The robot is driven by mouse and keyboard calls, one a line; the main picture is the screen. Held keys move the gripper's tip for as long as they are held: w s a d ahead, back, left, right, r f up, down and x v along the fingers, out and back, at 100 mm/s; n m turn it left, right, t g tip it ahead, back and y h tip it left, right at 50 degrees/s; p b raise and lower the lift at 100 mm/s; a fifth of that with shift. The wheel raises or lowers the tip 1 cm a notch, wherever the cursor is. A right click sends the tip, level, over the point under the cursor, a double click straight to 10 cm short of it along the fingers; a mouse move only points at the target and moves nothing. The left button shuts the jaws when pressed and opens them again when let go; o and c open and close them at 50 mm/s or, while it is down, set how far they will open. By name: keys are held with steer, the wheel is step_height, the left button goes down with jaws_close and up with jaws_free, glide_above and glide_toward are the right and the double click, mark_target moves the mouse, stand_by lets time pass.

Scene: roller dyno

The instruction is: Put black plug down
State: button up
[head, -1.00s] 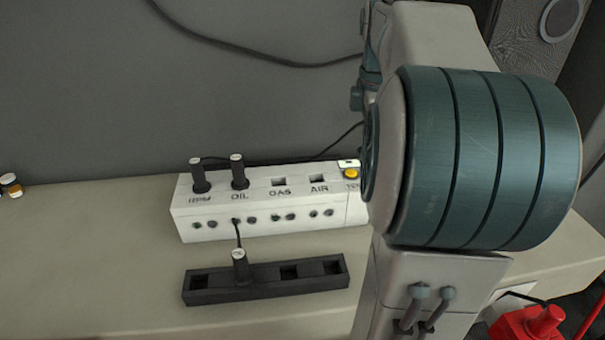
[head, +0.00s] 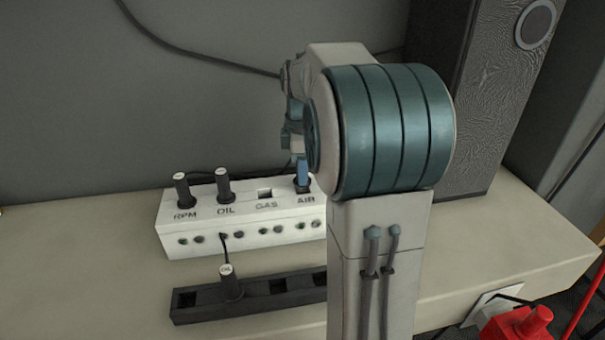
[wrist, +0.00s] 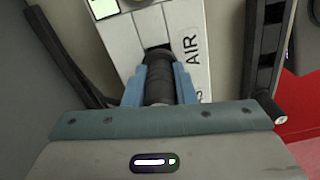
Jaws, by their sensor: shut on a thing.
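My gripper (head: 303,172) has its blue fingers shut on the black plug (head: 303,188). The plug is upright over the AIR socket of the white box (head: 240,240). In the wrist view the black plug (wrist: 158,82) sits between the fingers beside the AIR label, its lower end at the dark socket opening (wrist: 155,45). I cannot tell how deep it sits. The RPM plug (head: 183,190) and OIL plug (head: 224,186) stand in the box; the GAS socket (head: 265,195) is empty. My arm hides the box's right end in the head view.
A black rack (head: 200,309) lies in front of the box with one OIL-marked plug (head: 229,283) in it and empty slots. A dark speaker (head: 485,100) stands at the back right. A red object (head: 520,325) is at lower right.

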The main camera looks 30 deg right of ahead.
steer(key=shift+f, duration=0.7)
steer(key=shift+f, duration=0.35)
steer(key=o, duration=0.8)
steer(key=shift+o, duration=0.2)
